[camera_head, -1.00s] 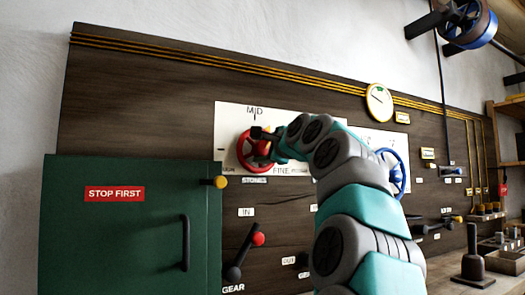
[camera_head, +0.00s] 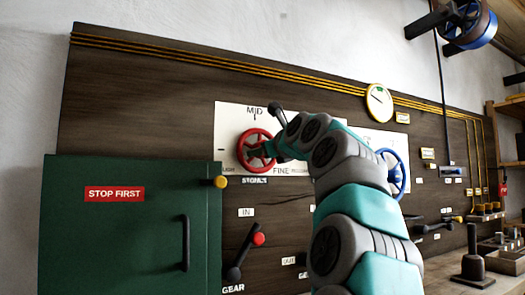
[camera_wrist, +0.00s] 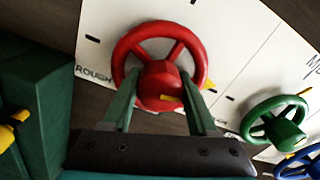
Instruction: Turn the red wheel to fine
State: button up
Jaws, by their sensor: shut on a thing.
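The red wheel (camera_head: 257,151) is mounted on a white plate (camera_head: 228,118) marked MID above it and FINE (camera_head: 280,171) at its lower right. In the wrist view the red wheel (camera_wrist: 128,47) fills the upper middle, with ROUGH (camera_wrist: 93,76) to its left. A yellow pointer tip (camera_wrist: 209,85) shows at the right of its rim. My gripper (camera_wrist: 160,85) is shut on the wheel's hub, one green finger on each side. In the head view my gripper (camera_head: 262,151) reaches the wheel from the right. I cannot read which mark the pointer meets.
A green wheel (camera_wrist: 275,122) and a blue wheel (camera_wrist: 300,165) sit on the panel beyond the red one. A green cabinet (camera_head: 130,225) with a STOP FIRST sign stands at the left. A red-knobbed gear lever (camera_head: 246,256) is below the wheel.

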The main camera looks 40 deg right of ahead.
jog(key=shift+f+m, duration=0.15)
jog(key=shift+m, duration=0.95)
jog(key=o, duration=1.4)
jog(key=shift+c, duration=0.2)
jog(key=shift+s, duration=0.15)
jog(key=v, duration=0.7)
jog(key=shift+s+b, duration=0.3)
jog(key=shift+b, duration=0.15)
jog(key=shift+a, duration=0.1)
